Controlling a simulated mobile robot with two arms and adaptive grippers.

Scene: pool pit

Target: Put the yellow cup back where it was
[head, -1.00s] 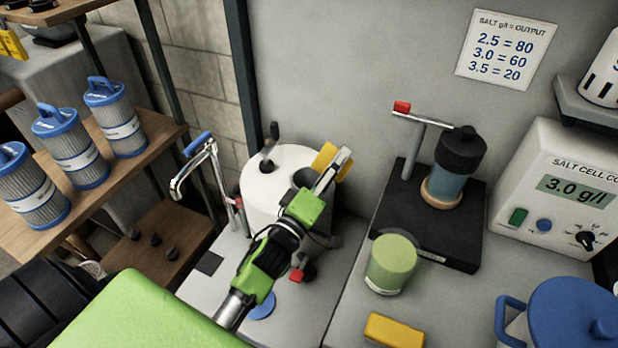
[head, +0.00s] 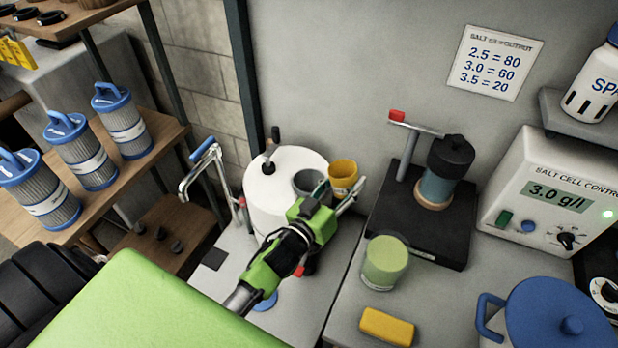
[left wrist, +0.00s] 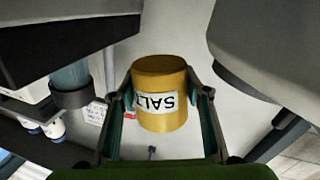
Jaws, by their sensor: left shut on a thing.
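The yellow cup (head: 343,174) is near the right edge of the white cylindrical tank (head: 268,190) in the head view. It looks upright with its open top up. In the left wrist view the cup (left wrist: 160,78) sits between the two fingers, and its SALT label shows upside down. My left gripper (head: 338,193) is shut on the cup, a finger on each side. The gripper hides the cup's lower part in the head view, so I cannot tell whether it touches anything below. My right gripper is not in view.
A grey cup-like opening (head: 311,182) is just left of the yellow cup. A black stand (head: 425,225), a pale green jar (head: 384,262), a yellow block (head: 387,327) and a blue-lidded pot (head: 560,312) are to the right. The salt control box (head: 545,195) stands behind.

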